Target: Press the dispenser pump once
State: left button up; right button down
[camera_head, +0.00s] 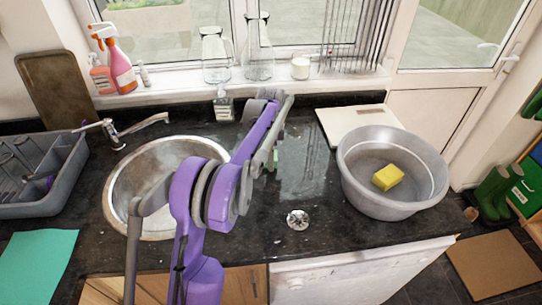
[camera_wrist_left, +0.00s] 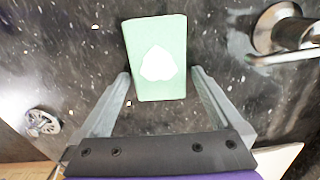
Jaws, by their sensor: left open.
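The dispenser (camera_head: 223,105) stands upright at the back of the black counter, below the windowsill, with a pale label and a small pump top. In the head view my purple arm reaches to the right of the dispenser and hides the fingertips. My right gripper is not in view.
The sink (camera_head: 118,205) and tap (camera_head: 118,138) are on the left, with a grey dish rack (camera_head: 40,205) beyond. A grey basin (camera_head: 400,210) holding a yellow sponge (camera_head: 388,177) stands right. Glass bottles (camera_head: 258,65) line the sill. A drain strainer (camera_head: 298,219) lies on the counter.

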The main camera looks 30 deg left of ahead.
pick_arm(q)
notch_tip(320, 180, up, 10)
jog(key=shift+r+p, duration=0.25)
jog(key=shift+p, duration=0.05)
dwell(0.5)
